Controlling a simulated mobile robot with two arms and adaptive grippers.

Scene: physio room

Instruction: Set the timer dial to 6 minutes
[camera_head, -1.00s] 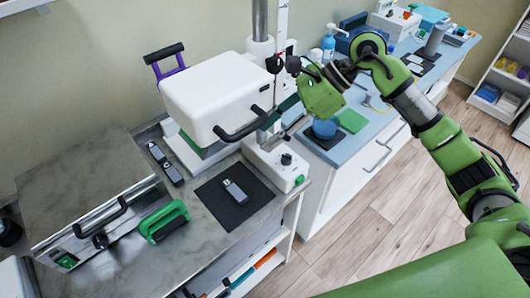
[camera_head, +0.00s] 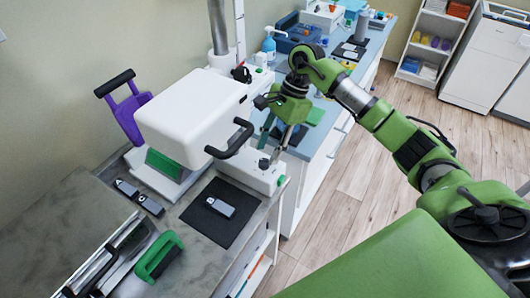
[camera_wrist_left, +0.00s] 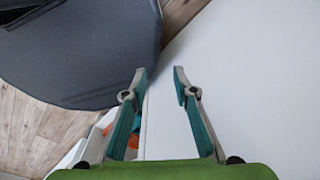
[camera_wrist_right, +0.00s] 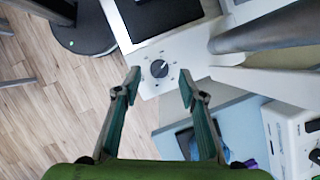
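The timer dial is a dark round knob (camera_wrist_right: 159,69) with a pale pointer line and tick marks around it, on the white base (camera_wrist_right: 178,48) of the machine. In the head view the dial (camera_head: 263,164) shows small at the base's front end. My right gripper (camera_wrist_right: 160,76) is open, its fingertips on either side of the dial in the right wrist view; no contact is evident. In the head view the right gripper (camera_head: 276,156) points down just over the base. My left gripper (camera_wrist_left: 160,74) is open and empty, over a plain white surface. The dial's tick labels are too small to read.
The white machine head (camera_head: 190,115) with its black handle (camera_head: 231,138) overhangs left of the dial. A dark mat (camera_head: 232,227) holds a grey device (camera_head: 220,207). A green-handled tool (camera_head: 158,255) lies at the front left. The blue-topped counter (camera_head: 322,125) stands behind.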

